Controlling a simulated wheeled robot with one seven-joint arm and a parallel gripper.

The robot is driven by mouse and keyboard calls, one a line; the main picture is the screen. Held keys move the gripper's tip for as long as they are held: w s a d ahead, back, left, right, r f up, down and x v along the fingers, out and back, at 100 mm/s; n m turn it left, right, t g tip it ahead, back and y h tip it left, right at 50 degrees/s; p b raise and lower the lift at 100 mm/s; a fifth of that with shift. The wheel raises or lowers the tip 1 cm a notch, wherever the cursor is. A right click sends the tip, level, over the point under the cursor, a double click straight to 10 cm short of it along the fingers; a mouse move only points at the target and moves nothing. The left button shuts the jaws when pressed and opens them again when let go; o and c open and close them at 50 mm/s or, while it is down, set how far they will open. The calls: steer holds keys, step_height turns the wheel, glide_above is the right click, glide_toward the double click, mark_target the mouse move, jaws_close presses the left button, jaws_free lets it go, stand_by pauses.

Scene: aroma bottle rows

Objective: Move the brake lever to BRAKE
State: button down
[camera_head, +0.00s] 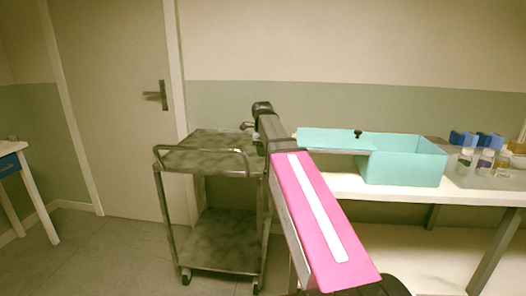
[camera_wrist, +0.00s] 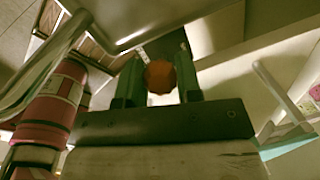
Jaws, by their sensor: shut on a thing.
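In the wrist view, my gripper (camera_wrist: 160,80) has its two dark green fingers closed on the sides of a round orange-brown knob (camera_wrist: 160,76). The knob looks like the end of the brake lever; its shaft is hidden behind it. A small pale plate with dark marks (camera_wrist: 143,54) shows just beyond the knob, too small to read, so I cannot tell the lever's position. In the head view, my arm reaches to the right side of a grey metal trolley (camera_head: 215,235). The lever and fingertips cannot be made out there.
A bent metal tube (camera_wrist: 50,62) and a red cylinder with a pale label (camera_wrist: 62,95) are close on the wrist view's left. A turquoise box (camera_head: 405,165) stands on the white bench (camera_head: 440,192) at right, with small bottles (camera_head: 485,160) beyond. Floor left of the trolley is clear.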

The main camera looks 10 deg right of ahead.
steer(key=shift+s+d+r+t+y, duration=0.15)
steer(key=shift+s+d+t+y, duration=0.1)
steer(key=shift+d+y, duration=0.4)
steer(key=shift+s+d+r+t+y, duration=0.15)
steer(key=shift+d+t+y, duration=0.15)
steer(key=shift+d+y, duration=0.35)
steer(key=shift+s+d+r+t+y, duration=0.15)
steer(key=shift+s+d+t+y, duration=0.1)
steer(key=shift+d+y, duration=0.35)
steer(key=shift+s+d+f, duration=0.1)
steer(key=shift+s+d, duration=0.05)
steer(key=shift+d, duration=0.35)
steer(key=shift+s+d+f, duration=0.1)
steer(key=shift+d, duration=0.35)
steer(key=c, duration=0.8)
jaws_free()
steer(key=shift+r, duration=0.2)
steer(key=v, duration=1)
steer(key=shift+d+r, duration=0.15)
steer(key=shift+r, duration=0.1)
